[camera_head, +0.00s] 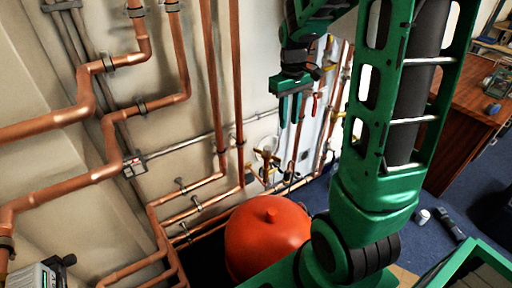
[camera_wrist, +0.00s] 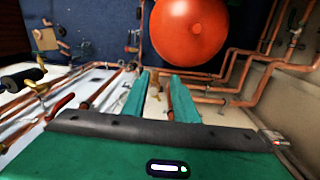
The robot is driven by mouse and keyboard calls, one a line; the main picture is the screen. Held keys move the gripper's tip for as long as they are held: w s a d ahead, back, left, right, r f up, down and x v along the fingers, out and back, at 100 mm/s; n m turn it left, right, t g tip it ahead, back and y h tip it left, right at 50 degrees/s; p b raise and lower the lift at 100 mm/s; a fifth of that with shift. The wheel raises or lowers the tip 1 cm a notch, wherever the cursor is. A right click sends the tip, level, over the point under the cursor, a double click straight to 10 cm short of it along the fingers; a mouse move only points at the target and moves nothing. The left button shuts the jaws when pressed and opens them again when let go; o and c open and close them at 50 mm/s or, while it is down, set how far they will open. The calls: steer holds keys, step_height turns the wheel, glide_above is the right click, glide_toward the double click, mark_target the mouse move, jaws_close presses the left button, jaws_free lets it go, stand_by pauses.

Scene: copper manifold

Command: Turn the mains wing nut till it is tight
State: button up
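My gripper (camera_head: 290,122) hangs in front of the white pipe board, fingers pointing down. In the wrist view its two teal fingers (camera_wrist: 160,80) stand apart with a clear gap and nothing held between them. A copper pipe shows behind the gap. A brass fitting (camera_head: 268,156) sits low on the wall, below and left of the gripper. A red lever (camera_head: 316,98) is just right of the fingers; a red handle also shows in the wrist view (camera_wrist: 62,104). I cannot tell which fitting is the mains wing nut.
A round red vessel (camera_head: 266,240) stands on the floor below. Copper pipes (camera_head: 236,90) run down the wall to the left of the gripper. A wooden bench (camera_head: 464,112) stands at the right. Blue floor (camera_head: 440,195) is partly open, with small objects on it.

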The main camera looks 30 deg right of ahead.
steer(key=w+f+n, duration=0.3)
steer(key=w+f, duration=0.4)
steer(key=w, duration=0.3)
steer(key=n, duration=0.3)
glide_above(257, 149)
step_height(257, 149, down, 8)
steer(key=r, duration=0.1)
step_height(257, 149, down, 11)
steer(key=shift+w+r, duration=0.1)
steer(key=shift+w, duration=0.05)
jaws_close()
steer(key=shift+d, duration=0.1)
stand_by(0.4)
